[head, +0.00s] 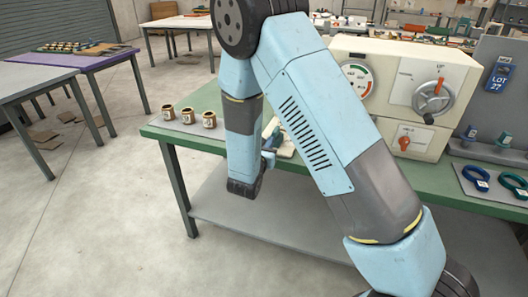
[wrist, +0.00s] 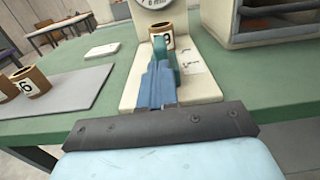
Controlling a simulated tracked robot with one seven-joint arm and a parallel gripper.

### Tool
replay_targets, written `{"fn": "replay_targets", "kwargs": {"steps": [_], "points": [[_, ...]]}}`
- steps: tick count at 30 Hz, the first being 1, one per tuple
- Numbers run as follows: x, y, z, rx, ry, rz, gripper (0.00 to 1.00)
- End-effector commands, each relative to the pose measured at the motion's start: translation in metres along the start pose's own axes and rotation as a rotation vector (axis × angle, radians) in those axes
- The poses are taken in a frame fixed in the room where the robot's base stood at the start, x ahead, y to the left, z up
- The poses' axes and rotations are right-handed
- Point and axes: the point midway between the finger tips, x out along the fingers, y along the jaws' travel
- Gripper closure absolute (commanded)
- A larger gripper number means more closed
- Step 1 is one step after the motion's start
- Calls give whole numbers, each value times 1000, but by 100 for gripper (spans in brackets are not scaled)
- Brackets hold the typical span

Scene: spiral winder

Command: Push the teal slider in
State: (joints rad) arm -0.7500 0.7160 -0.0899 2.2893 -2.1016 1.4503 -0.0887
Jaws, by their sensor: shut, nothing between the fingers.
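The teal slider (wrist: 176,58) shows in the wrist view as a teal piece on a narrow beige base, just past my fingertips and partly hidden by them. My gripper (wrist: 161,66) is shut and empty, with its blue fingers pointing along the base toward the teal piece. Whether the fingers touch it, I cannot tell. In the head view my gripper (head: 268,156) is low at the front edge of the green table, and my arm hides most of the beige base (head: 286,148).
A beige machine (head: 404,88) with a dial and crank stands right. Blue and green rings (head: 476,178) lie farther right.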

Motion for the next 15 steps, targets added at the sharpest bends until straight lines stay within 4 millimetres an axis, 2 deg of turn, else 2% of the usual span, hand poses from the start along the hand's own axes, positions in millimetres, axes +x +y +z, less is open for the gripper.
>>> {"fn": "replay_targets", "kwargs": {"steps": [6,15], "points": [[16,0,0,0,1,0,100],[18,0,0,0,1,0,100]]}}
